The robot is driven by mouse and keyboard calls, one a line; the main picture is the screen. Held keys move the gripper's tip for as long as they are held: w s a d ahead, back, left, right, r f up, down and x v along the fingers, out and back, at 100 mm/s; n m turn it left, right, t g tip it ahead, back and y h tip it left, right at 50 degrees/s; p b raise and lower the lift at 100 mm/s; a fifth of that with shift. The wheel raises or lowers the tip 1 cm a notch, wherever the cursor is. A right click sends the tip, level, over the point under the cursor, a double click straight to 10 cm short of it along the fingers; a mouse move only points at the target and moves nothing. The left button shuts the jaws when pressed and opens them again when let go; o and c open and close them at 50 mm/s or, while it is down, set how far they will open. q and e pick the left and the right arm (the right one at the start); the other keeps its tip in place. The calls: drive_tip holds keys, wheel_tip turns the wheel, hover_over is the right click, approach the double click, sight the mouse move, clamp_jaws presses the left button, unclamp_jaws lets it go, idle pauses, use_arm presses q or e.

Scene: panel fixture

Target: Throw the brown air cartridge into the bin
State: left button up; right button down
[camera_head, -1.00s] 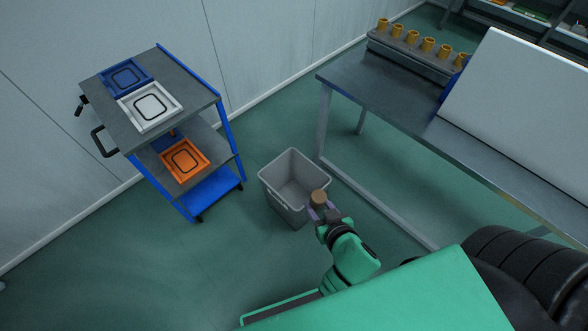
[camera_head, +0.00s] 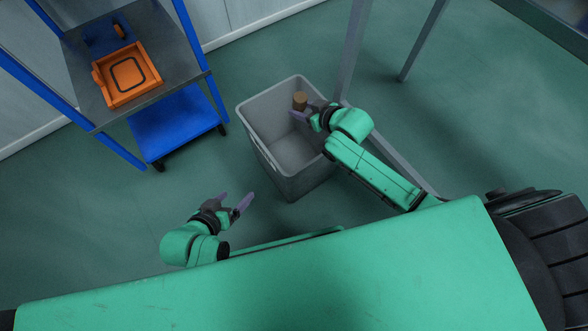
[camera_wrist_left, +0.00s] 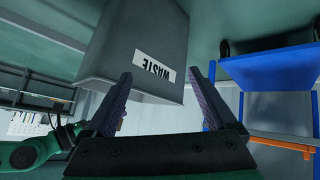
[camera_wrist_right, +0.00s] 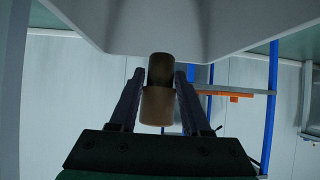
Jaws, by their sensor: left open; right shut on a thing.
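The brown air cartridge (camera_head: 300,99) is a small brown cylinder held by my right gripper (camera_head: 302,112). In the head view it appears over the far part of the open grey bin (camera_head: 270,150). The right wrist view shows the cartridge (camera_wrist_right: 158,95) between the two fingers, with a pale bin wall (camera_wrist_right: 130,25) close to its tip. My left gripper (camera_head: 236,200) is open and empty, left of the bin and apart from it. The left wrist view shows the bin's side (camera_wrist_left: 135,45) with a WASTE label (camera_wrist_left: 154,68). The bin's inner floor is partly hidden.
A blue-framed cart with an orange tray (camera_head: 127,74) stands left of the bin. Its lower blue shelf (camera_head: 178,125) is near the floor. Table legs (camera_head: 352,45) rise behind the bin at right. Green floor is clear left of the bin.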

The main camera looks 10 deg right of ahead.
drive_tip(key=shift+w+d+f, duration=0.2)
drive_tip(key=shift+w+f, duration=0.1)
drive_tip(key=shift+f, duration=0.4)
drive_tip(key=f+b, duration=0.1)
drive_tip(key=b, duration=0.1)
drive_tip(key=shift+f+b, duration=0.3)
drive_tip(key=shift+f, duration=0.1)
use_arm(q)
drive_tip(key=d+f+n+t+h+b, duration=0.1)
drive_tip(key=d+f+t+b, duration=0.2)
drive_tip(key=f, duration=0.4)
drive_tip(key=shift+d+t+h+b, duration=0.4)
drive_tip(key=shift+t+b, duration=0.2)
drive_tip(key=shift+b, duration=0.3)
use_arm(e)
wheel_tip(320, 180, down, 4)
drive_tip(key=shift+r, duration=0.15)
use_arm(q)
drive_tip(key=shift+r, duration=0.1)
use_arm(e)
drive_tip(key=shift+c, duration=1.4)
unclamp_jaws()
